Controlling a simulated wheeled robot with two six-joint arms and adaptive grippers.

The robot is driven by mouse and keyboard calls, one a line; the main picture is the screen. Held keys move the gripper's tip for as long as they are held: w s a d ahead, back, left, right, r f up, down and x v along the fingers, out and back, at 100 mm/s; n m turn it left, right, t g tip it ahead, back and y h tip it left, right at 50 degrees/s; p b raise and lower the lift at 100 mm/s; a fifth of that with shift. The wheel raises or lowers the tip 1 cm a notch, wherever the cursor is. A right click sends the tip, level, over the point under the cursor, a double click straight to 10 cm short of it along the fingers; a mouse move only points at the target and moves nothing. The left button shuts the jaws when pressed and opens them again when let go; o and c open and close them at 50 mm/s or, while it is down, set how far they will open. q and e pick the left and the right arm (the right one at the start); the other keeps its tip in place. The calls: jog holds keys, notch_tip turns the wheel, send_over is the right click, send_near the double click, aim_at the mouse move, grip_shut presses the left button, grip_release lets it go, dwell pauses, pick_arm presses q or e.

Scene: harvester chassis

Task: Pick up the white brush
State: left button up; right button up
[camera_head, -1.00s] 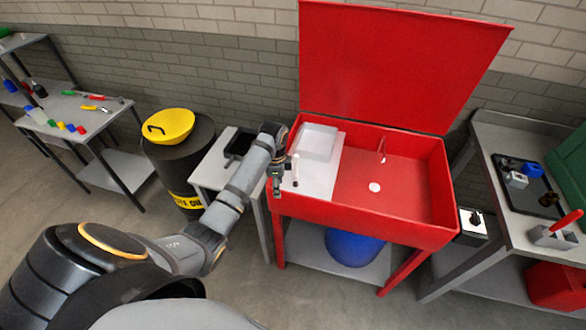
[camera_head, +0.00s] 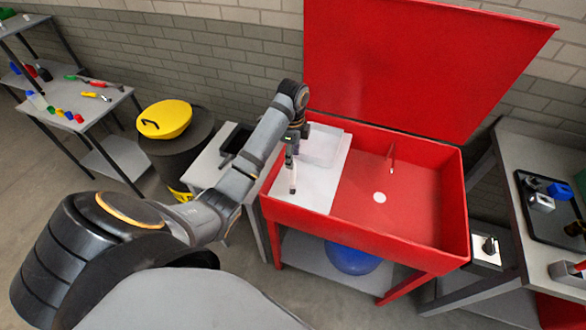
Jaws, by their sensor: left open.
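The white brush (camera_head: 293,178) is a small, thin white shape with a dark lower end, at the white shelf (camera_head: 318,187) on the left side of the red wash basin. My left gripper (camera_head: 290,158) is open, pointing down over the shelf, right at the brush's upper end in this view. It partly covers the brush, and I cannot tell whether the fingers are around it or touching it. My right gripper is not in view.
A clear white bin (camera_head: 321,146) stands on the shelf behind the brush. The red basin (camera_head: 410,219) has a thin red spout (camera_head: 391,158) and a raised lid (camera_head: 425,60). A grey side table (camera_head: 208,166) stands left of it.

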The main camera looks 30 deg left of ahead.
aim_at(293, 171)
pick_arm(q)
notch_tip(293, 171, down, 4)
jog(key=shift+w+r+b, duration=0.1)
jog(key=shift+w+b, duration=0.05)
jog(key=shift+b, duration=1)
jog(key=shift+w+f+b, duration=0.15)
jog(key=shift+f+b, duration=0.15)
jog(key=shift+f, duration=0.1)
jog(key=f+b, duration=0.2)
jog(key=f, duration=0.1)
jog(key=shift+s+a+f+b, duration=0.1)
jog(key=shift+s+f+b, duration=0.15)
jog(key=shift+b, duration=0.15)
jog(key=shift+w+f, duration=0.2)
jog(key=shift+f, duration=0.2)
jog(key=shift+s+r, duration=0.1)
jog(key=c, duration=0.4)
grip_shut()
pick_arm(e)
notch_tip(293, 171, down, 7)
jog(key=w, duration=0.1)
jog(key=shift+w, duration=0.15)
